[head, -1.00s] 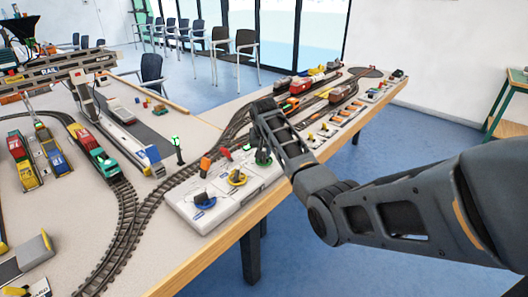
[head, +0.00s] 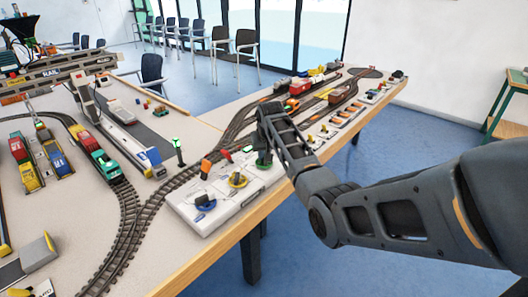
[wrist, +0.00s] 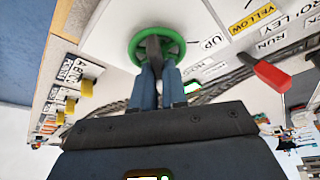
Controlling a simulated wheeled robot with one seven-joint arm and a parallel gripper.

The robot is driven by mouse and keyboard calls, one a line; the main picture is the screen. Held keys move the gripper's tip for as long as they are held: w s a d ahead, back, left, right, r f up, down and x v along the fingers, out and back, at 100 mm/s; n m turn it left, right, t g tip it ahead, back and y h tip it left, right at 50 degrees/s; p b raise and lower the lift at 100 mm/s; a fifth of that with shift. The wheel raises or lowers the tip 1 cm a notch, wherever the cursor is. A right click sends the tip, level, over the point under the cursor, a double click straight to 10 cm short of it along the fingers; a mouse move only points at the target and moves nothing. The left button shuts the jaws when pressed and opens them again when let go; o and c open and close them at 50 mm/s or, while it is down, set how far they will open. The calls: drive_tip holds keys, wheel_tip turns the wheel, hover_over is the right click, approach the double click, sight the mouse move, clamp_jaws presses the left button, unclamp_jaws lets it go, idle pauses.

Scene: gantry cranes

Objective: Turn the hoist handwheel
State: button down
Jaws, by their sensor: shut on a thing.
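The green handwheel (wrist: 176,50) is at the top middle of the wrist view, on the white control panel beside a label reading "UP". My gripper (wrist: 157,76) points at its centre, with both blue-grey fingers closed on the dark grey middle bar of the wheel. The fingers and the bar hide part of the wheel. In the head view the green handwheel (head: 262,165) shows only in part, at the panel's far right end under my gripper (head: 264,152).
A yellow wheel (head: 237,180) and a blue wheel (head: 205,203) with dark handles sit on the same panel. A red lever (wrist: 270,73) stands right of the green wheel. Track with model trains runs behind the panel. The table's wooden edge (head: 230,240) is in front.

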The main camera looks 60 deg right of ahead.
sight(270, 164)
drive_tip(key=n+t, duration=0.1)
drive_tip(key=n, duration=0.2)
drive_tip(key=shift+y+p, duration=0.4)
drive_tip(key=shift+w+n+y, duration=0.1)
drive_tip(key=shift+n+y, duration=0.5)
drive_tip(key=shift+n, duration=1.3)
drive_tip(key=c, duration=1.2)
unclamp_jaws()
drive_tip(key=shift+o, duration=0.2)
drive_tip(key=v, duration=0.7)
drive_tip(key=shift+s+r, duration=0.3)
drive_tip(key=shift+r, duration=0.05)
